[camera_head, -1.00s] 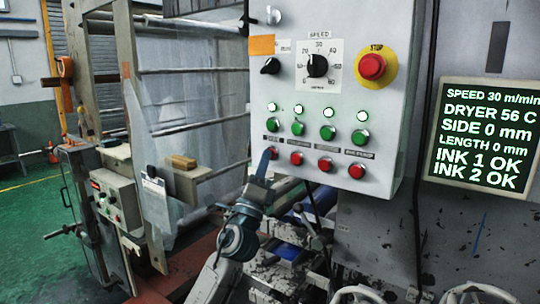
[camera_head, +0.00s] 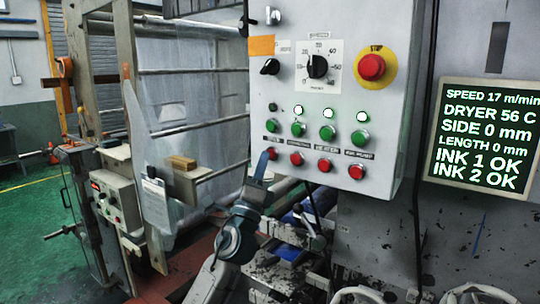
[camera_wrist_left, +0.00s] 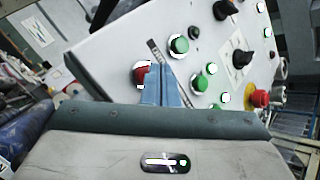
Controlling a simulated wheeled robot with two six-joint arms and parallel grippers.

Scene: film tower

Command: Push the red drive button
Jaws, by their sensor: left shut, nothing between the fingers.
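The red drive button (camera_head: 273,154) is the leftmost of the lower row of red buttons on the grey control panel (camera_head: 225,90); its label is too small to read surely. My left gripper (camera_head: 263,156) is shut and empty, its blue fingertips at this button and partly covering it in the head view. In the left wrist view the red button (camera_wrist_left: 139,74) shows just left of the shut blue fingertips (camera_wrist_left: 160,68), which hide part of it. I cannot tell exactly whether the fingertips press it. My right gripper is not in view.
Green buttons (camera_head: 298,129) with lit lamps sit above the red row. A speed dial (camera_head: 317,66) and a red emergency stop (camera_head: 371,67) are higher up. A screen (camera_head: 482,140) at right reads speed 17 m/min. Machine rollers (camera_head: 190,127) stand at left.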

